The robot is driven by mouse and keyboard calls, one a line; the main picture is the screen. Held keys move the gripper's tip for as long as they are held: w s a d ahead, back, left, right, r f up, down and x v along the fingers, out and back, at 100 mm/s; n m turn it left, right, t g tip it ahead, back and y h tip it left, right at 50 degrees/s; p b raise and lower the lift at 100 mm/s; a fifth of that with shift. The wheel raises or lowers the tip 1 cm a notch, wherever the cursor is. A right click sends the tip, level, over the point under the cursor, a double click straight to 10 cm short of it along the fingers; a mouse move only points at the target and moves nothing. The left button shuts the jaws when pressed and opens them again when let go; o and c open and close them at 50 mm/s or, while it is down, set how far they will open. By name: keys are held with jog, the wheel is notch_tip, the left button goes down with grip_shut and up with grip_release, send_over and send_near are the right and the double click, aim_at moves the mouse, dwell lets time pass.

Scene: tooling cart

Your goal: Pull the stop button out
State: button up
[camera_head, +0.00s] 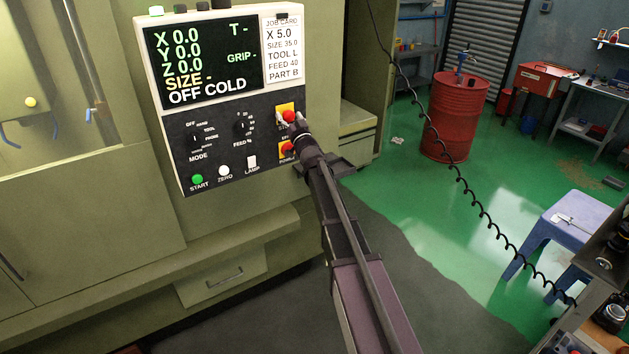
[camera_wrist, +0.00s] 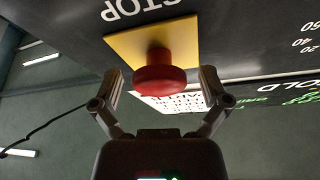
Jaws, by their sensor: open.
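The stop button (camera_head: 288,115) is a red mushroom head on a yellow square plate, at the right side of the control panel (camera_head: 222,126). In the wrist view the stop button (camera_wrist: 159,74) stands out from its yellow plate (camera_wrist: 155,42), with the word STOP beside it. My gripper (camera_head: 289,119) is at the button in the head view. In the wrist view my gripper (camera_wrist: 163,88) is open, with one finger on each side of the red head. A gap shows between each finger and the head, so neither appears to touch it.
The panel also carries dials, a green START button (camera_head: 197,179), a white ZERO button (camera_head: 224,172) and a LAMP switch (camera_head: 252,162). A job card (camera_head: 283,50) hangs above. A coiled black cable (camera_head: 462,185) hangs to the right.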

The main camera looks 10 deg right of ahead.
jog(key=shift+w+a, duration=0.1)
jog(key=shift+w, duration=0.25)
jog(key=b+v, duration=0.5)
jog(key=v, duration=1)
jog(key=s+d+f+m+g+h+b, duration=0.2)
jog(key=s+f+g+h, duration=0.1)
jog(key=f, duration=0.6)
jog(key=s+d+f+m+g+h+b, duration=0.1)
jog(key=s+d+f+g+h+b, duration=0.1)
jog(key=f+g+h, duration=0.3)
jog(key=shift+s+f+m+g, duration=0.45)
jog(key=shift+s+f, duration=0.35)
jog(key=shift+f, duration=1.25)
jog(key=s+a+f+n+g+y+b, duration=0.1)
jog(key=s+f+g, duration=0.3)
jog(key=s, duration=0.4)
jog(key=s+a+f+n+g+y+b, duration=0.1)
jog(key=s+a+f+g, duration=0.3)
jog(key=s, duration=0.5)
jog(key=s+a+f+n+g+y+b, duration=0.1)
jog(key=s+a+f+n+g+b, duration=0.1)
jog(key=s+f+g, duration=0.3)
jog(key=s+f, duration=0.2)
jog(key=s, duration=0.1)
jog(key=shift+s+a+f+b, duration=0.15)
jog(key=shift+s+f+b, duration=0.05)
jog(key=shift+f+b, duration=0.2)
